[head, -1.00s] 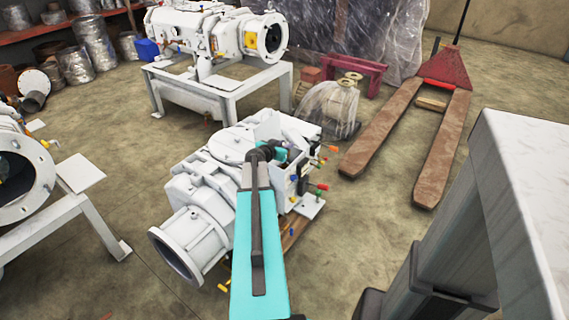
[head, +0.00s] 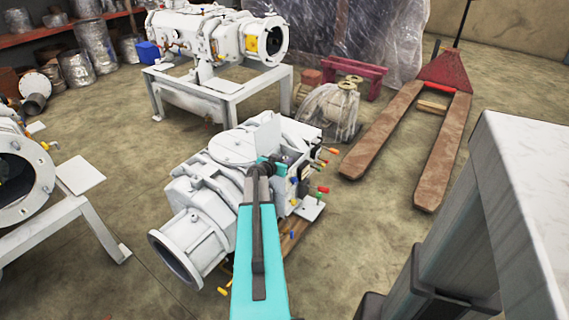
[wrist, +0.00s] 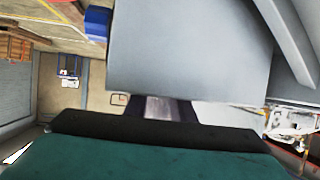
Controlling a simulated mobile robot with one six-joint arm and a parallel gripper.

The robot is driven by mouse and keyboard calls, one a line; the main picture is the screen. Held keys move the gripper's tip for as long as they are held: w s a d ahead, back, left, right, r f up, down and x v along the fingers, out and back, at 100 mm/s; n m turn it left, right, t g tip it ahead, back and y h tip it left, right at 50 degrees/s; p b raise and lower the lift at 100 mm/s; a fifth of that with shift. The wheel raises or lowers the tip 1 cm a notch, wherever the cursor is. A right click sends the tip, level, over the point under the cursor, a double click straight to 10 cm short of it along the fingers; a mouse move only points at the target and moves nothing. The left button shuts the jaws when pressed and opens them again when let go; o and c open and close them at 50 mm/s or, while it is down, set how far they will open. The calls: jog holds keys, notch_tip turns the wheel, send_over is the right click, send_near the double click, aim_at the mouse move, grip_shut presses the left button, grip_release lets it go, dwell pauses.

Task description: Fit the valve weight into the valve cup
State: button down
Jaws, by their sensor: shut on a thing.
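My gripper (wrist: 165,110) is shut on a smooth grey block, which I take to be the valve weight (wrist: 190,55). The block fills the upper middle of the wrist view, and its contact with the fingers is only partly visible. In the head view my turquoise arm reaches over the white screw vacuum pump (head: 200,190), with its wrist beside the round top cover. An upright grey plate-like piece (head: 266,136) shows just beyond the wrist; I cannot tell if it is the held block. I cannot make out the valve cup for certain.
Coloured handles (head: 322,190) stick out from the pump's right side. A grey bench (head: 530,150) stands close at right. A pallet jack (head: 400,135) and a second pump on a stand (head: 215,35) are behind.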

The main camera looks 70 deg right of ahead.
jog(key=shift+f+b, duration=0.4)
jog(key=shift+b, duration=0.15)
jog(key=c, duration=1.8)
grip_release()
jog(key=shift+r+p, duration=0.2)
jog(key=shift+p, duration=0.2)
jog(key=shift+r, duration=0.15)
jog(key=v, duration=1.2)
jog(key=shift+s, duration=0.2)
